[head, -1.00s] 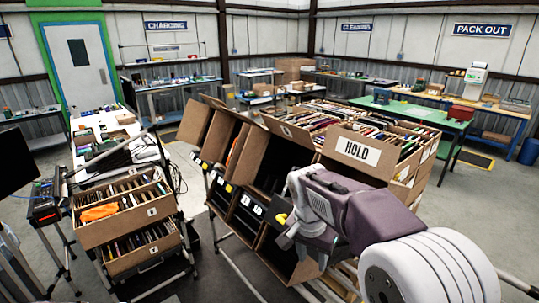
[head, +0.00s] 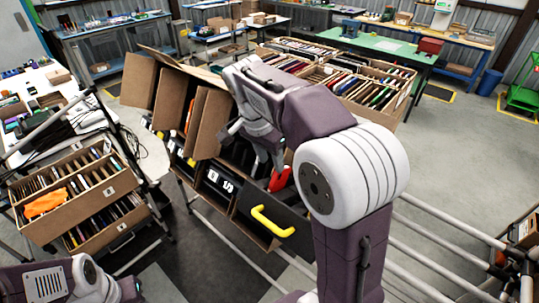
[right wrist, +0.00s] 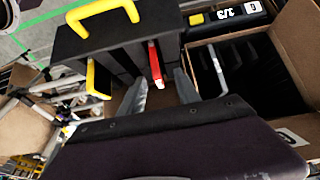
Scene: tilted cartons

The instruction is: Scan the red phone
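The red phone (right wrist: 155,63) stands on edge in a slot of a black box (right wrist: 92,35) with a yellow handle (right wrist: 103,15). In the head view the red phone (head: 280,178) shows beside my right gripper, behind the box's yellow handle (head: 271,222). My right gripper (right wrist: 160,92) points down at the box. Its two fingers stand apart on either side of the phone's near end, with gaps showing, so it is open. My left arm shows at the lower left of the head view; its gripper is out of sight. No scanner can be made out for sure.
Tilted cardboard cartons (head: 170,97) with raised flaps stand left of my right arm. Filled cartons (head: 375,85) stand behind it. A two-tier carton rack (head: 75,190) is at left. Metal rails (head: 450,245) run at lower right. Open floor lies at right.

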